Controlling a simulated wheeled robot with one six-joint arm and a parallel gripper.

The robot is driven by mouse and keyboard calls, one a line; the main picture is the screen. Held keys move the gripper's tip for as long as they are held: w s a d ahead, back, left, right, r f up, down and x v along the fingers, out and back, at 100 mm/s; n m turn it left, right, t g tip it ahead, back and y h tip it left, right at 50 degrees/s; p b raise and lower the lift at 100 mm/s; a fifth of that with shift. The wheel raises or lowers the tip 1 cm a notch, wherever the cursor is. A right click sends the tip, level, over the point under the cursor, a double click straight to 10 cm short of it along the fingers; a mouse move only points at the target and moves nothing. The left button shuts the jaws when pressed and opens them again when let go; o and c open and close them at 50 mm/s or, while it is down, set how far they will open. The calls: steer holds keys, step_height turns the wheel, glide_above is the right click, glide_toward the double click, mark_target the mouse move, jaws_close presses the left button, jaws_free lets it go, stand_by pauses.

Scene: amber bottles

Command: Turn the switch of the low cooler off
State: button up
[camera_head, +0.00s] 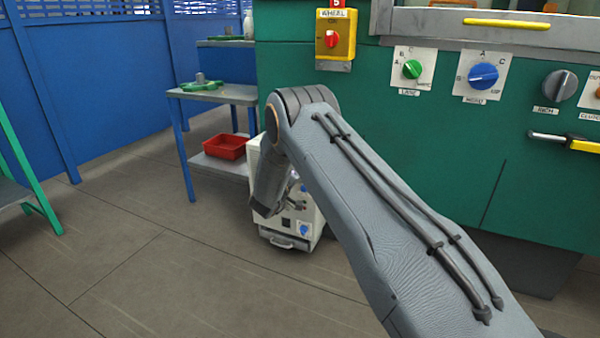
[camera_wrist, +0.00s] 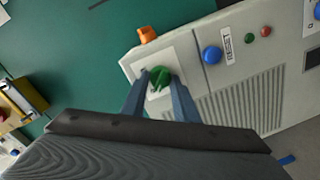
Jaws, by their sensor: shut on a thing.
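The low cooler (camera_head: 276,238) is a small pale box on the floor against the green machine, partly hidden behind my arm. In the wrist view its light front panel (camera_wrist: 195,100) fills the upper right, tilted. The switch is a green knob (camera_wrist: 158,72) on a white plate. My gripper (camera_wrist: 159,84) has one blue-grey finger on each side of the knob and is shut on it. The switch's markings are not readable.
Beside the knob on the panel are a blue RESET button (camera_wrist: 212,55), small green and red lamps, and a vent grille. A blue-legged side table (camera_head: 215,93) with a red bin (camera_head: 225,147) stands left of the cooler. The floor in front is clear.

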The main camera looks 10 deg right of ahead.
steer(key=shift+a, duration=0.1)
steer(key=o, duration=1.1)
steer(key=shift+c, duration=0.2)
steer(key=p+v, duration=0.2)
steer(key=v, duration=0.5)
steer(key=shift+s+a, duration=0.2)
steer(key=shift+s, duration=0.1)
steer(key=shift+a, duration=0.1)
